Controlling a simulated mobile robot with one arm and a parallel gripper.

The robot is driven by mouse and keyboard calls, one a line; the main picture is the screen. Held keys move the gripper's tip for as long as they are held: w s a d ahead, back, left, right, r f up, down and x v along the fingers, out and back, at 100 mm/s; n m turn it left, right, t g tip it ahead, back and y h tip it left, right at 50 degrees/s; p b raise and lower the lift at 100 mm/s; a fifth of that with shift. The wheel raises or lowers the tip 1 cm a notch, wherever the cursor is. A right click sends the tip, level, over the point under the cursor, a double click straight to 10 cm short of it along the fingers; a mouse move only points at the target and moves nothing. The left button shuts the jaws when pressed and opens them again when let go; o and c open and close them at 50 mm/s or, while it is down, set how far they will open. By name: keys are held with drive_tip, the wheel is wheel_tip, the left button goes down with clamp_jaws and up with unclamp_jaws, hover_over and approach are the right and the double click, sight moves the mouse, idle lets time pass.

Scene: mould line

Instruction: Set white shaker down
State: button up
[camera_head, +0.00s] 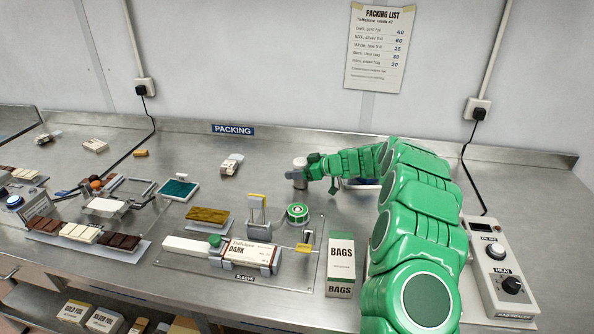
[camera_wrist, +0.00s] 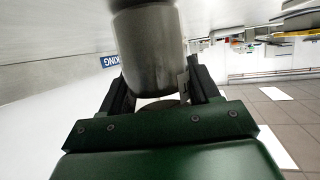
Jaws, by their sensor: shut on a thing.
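The shaker (camera_head: 300,168) is a small pale grey-white cylinder at the back of the steel bench, right of the blue packing label. My gripper (camera_head: 305,179) comes from the right on my green arm and is shut on it. In the wrist view the shaker (camera_wrist: 150,52) fills the upper middle as a grey cylinder, with a dark gripper finger (camera_wrist: 157,92) on each side. Its upper end runs out of that view. In the head view it looks upright and at or close to the bench top; I cannot tell whether it touches.
A bags box (camera_head: 341,264) stands nearer. A heat sealer (camera_head: 497,262) is at the right. Bench left of the shaker is bare up to a small wrapped pack (camera_head: 231,164).

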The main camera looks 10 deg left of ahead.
drive_tip(key=shift+f, duration=0.1)
drive_tip(key=o, duration=1.1)
drive_tip(key=shift+o, duration=0.2)
drive_tip(key=v, duration=1.2)
